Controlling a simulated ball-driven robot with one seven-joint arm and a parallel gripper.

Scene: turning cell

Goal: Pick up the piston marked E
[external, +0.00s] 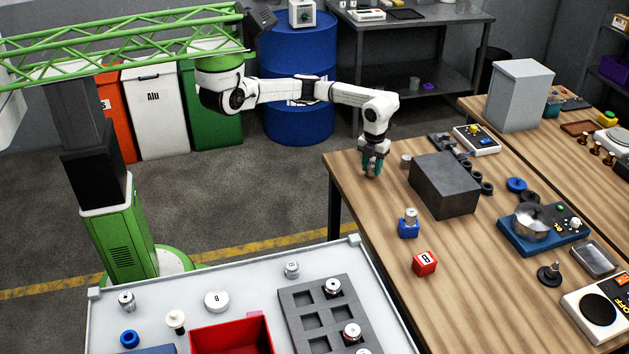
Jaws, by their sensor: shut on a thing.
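My gripper (373,168) is low over the far left corner of the wooden table, pointing down with its teal fingers close together. It is shut on a small part that the fingers largely hide; I cannot read a mark on it. Metal pistons stand elsewhere: one on a blue block (409,230), one (127,301) and another (291,269) on the white bench, and two in the grey slotted tray (290,297), at its top (333,287) and lower right (352,333). Their letters are too small to read, so I cannot tell which is E.
A dark grey box (444,186) stands right of my gripper, with a small pale cylinder (405,161) between them. A red block (425,263) and a blue machine (545,230) are nearer the front. The table's left edge is close to my gripper.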

